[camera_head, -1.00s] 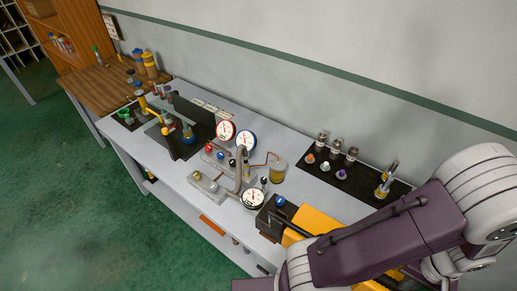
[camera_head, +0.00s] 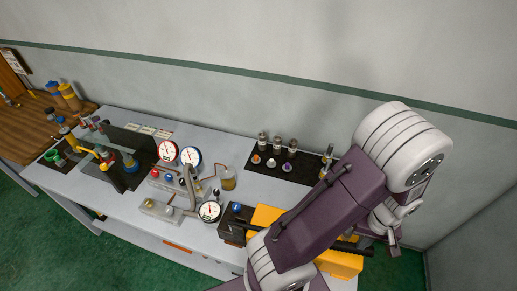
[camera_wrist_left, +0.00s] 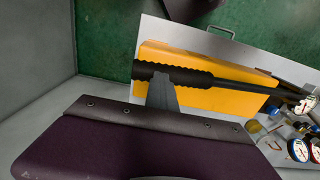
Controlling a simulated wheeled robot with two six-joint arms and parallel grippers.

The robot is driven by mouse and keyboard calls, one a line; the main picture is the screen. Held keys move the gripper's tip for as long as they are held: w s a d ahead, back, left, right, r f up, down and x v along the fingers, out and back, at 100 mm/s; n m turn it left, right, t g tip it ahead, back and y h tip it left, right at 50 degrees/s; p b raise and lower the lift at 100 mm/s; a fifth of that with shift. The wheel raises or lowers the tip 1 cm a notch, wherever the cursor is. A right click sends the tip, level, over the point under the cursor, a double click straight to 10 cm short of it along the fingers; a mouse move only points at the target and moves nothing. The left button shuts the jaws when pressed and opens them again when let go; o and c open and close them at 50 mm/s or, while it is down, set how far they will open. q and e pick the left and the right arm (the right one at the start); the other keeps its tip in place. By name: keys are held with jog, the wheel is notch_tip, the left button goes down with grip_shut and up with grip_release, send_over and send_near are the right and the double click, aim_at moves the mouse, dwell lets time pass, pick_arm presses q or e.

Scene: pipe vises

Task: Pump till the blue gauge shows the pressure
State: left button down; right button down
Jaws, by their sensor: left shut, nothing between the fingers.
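The blue-rimmed gauge (camera_head: 190,156) stands on the bench beside a red-rimmed gauge (camera_head: 167,151); its reading is too small to tell. It also shows at the right edge of the left wrist view (camera_wrist_left: 315,152). The yellow pump (camera_head: 341,264) is partly hidden behind my left arm. Its black lever has a ribbed grip (camera_wrist_left: 180,75), seen above the yellow body in the left wrist view. My left gripper (camera_wrist_left: 161,92) is shut and empty, its fingers overlapping the grip; I cannot tell whether they touch. My right gripper is not in view.
A third gauge (camera_head: 209,211) stands near the pump. A glass jar (camera_head: 228,179) and small valves with coloured knobs stand on the grey bench (camera_head: 235,143). A black mat (camera_head: 300,172) holds several fittings at the back. The wall runs close behind.

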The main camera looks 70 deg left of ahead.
pick_arm(q)
notch_tip(320, 180, up, 7)
jog(key=s+a+p, duration=0.1)
jog(key=p, duration=0.4)
jog(key=shift+s+f+p, duration=0.2)
jog(key=shift+s+p, duration=0.15)
jog(key=shift+w+a, duration=0.1)
notch_tip(320, 180, up, 5)
jog(key=p, duration=0.4)
